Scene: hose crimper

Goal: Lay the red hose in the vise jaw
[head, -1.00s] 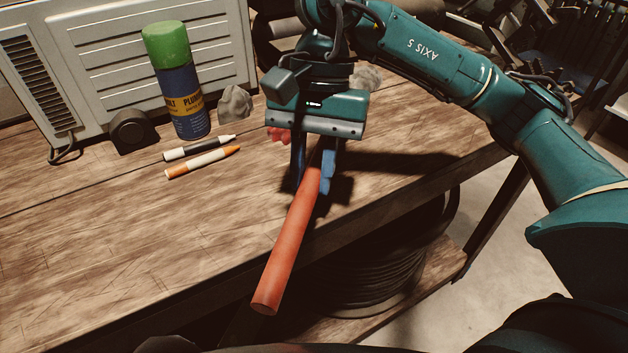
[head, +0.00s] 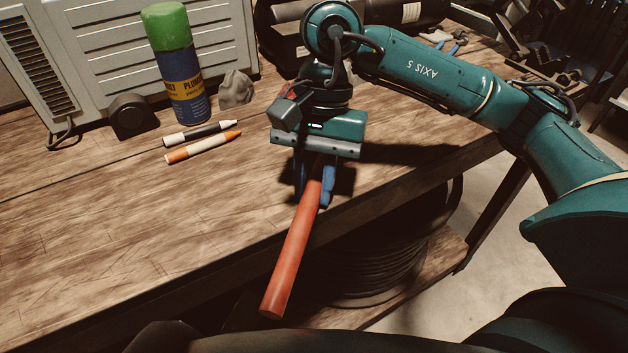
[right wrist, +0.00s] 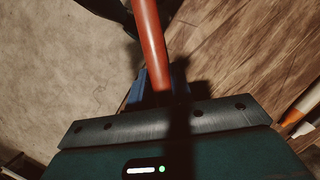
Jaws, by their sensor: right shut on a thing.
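The red hose (head: 292,250) is a straight orange-red tube. Its near end sticks out past the bench's front edge, and its far end is hidden under my right gripper. My right gripper (head: 313,188) has blue fingers and is shut around the hose close to its far part, near the front edge of the bench. In the right wrist view the hose (right wrist: 151,40) runs up and away from between the blue fingers (right wrist: 158,85). I cannot make out a vise jaw for certain. My left gripper is not in view.
The wooden bench (head: 120,230) is clear at left front. Dark equipment (head: 282,35) is at the back. A cable coil (head: 370,270) lies below.

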